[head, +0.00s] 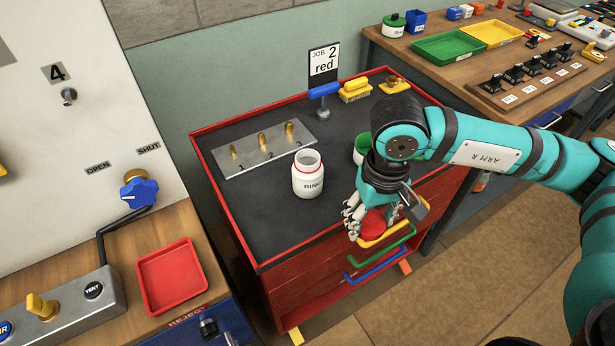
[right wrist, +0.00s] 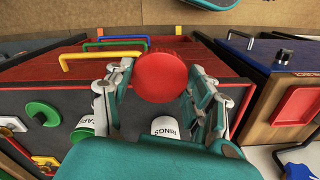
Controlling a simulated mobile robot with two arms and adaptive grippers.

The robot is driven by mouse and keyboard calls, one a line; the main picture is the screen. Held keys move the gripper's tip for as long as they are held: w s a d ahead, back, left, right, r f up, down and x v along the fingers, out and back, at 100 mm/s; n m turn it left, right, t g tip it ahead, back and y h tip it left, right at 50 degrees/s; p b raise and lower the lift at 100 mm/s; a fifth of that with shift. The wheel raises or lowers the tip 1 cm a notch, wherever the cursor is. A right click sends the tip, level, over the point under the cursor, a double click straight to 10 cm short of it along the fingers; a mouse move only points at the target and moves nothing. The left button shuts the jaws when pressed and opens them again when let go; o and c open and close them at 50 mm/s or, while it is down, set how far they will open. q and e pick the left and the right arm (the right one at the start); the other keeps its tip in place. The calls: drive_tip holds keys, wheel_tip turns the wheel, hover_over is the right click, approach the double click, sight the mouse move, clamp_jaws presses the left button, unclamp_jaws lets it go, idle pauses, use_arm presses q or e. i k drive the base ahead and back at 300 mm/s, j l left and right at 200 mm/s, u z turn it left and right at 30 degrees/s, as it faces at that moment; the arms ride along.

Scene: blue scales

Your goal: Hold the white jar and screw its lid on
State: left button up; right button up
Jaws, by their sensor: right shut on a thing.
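The white jar (head: 308,178) stands upright and open at the top on the dark top of the red cart, with a red ring at its neck. Part of it, with its label, shows in the right wrist view (right wrist: 166,126). My right gripper (head: 362,224) is shut on the red lid (head: 373,223), off the cart's front edge and to the right of the jar, apart from it. The right wrist view shows the round lid (right wrist: 162,77) between the fingers of the gripper (right wrist: 162,84). My left gripper is in neither view.
A metal plate with numbered brass pegs (head: 264,148) lies behind the jar. A green and white pot (head: 361,149) is partly hidden by my right arm. A "red" sign (head: 323,64) stands at the back. The cart top (head: 262,215) left of the jar is clear.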

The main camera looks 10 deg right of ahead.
sight(308, 168)
drive_tip(key=u, duration=0.95)
drive_tip(key=k+l+u, duration=0.1)
drive_tip(key=u, duration=0.15)
drive_tip(key=k+l, duration=0.3)
drive_tip(key=l, duration=0.15)
drive_tip(key=k+l, duration=0.3)
drive_tip(key=l, duration=0.2)
drive_tip(key=k+l, duration=0.3)
drive_tip(key=l, duration=0.15)
